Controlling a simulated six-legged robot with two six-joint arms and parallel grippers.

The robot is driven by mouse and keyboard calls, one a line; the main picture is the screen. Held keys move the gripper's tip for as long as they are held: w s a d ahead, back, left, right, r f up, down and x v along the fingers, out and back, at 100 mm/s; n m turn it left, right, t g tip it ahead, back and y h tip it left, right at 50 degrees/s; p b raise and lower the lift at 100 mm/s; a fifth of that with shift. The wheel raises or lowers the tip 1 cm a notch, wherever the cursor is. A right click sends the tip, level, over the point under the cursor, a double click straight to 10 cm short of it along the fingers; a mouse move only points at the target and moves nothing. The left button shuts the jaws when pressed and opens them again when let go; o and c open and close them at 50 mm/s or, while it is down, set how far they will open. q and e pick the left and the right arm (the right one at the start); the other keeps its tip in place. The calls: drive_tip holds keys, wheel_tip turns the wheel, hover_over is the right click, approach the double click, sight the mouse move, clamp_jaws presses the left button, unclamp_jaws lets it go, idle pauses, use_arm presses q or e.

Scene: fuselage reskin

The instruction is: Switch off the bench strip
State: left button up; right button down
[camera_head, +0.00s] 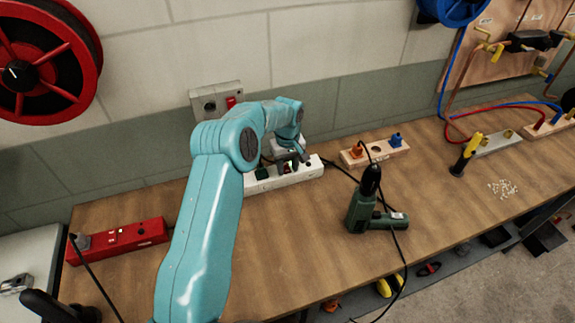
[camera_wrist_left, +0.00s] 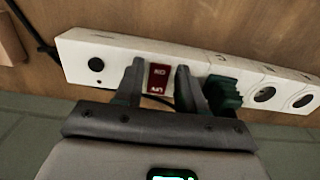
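The white bench strip (camera_head: 312,170) lies on the wooden bench near the wall. It also shows in the left wrist view (camera_wrist_left: 125,62), with a round black button or hole at one end, a red rocker switch (camera_wrist_left: 158,78), a dark green plug (camera_wrist_left: 224,92) and round sockets. My left gripper (camera_head: 288,164) is over the strip. In the left wrist view its two fingers (camera_wrist_left: 160,85) are apart, one on either side of the red switch, with nothing held. I cannot tell whether the fingertips touch the strip. The switch's lettering is too small to read surely.
A red power strip (camera_head: 118,239) lies at the left. A wooden socket block (camera_head: 376,152) and a green drill (camera_head: 362,208) with a trailing black cable stand to the right. A wall box (camera_head: 216,98) with a red switch is behind my arm. The bench's front middle is clear.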

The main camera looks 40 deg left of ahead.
use_arm(q)
drive_tip(key=shift+s+a, duration=0.1)
drive_tip(key=c, duration=0.5)
clamp_jaws()
drive_tip(key=shift+a+r+h+p, duration=0.2)
drive_tip(key=shift+h+p, duration=0.2)
drive_tip(key=shift+p, duration=0.15)
drive_tip(key=shift+w+f+g+h, duration=0.1)
drive_tip(key=shift+w+g+h, duration=0.25)
drive_tip(key=shift+g+h, duration=0.05)
drive_tip(key=shift+a+h, duration=0.15)
drive_tip(key=shift+h, duration=0.15)
drive_tip(key=shift+g, duration=0.3)
drive_tip(key=o, duration=0.9)
unclamp_jaws()
drive_tip(key=shift+c, duration=0.2)
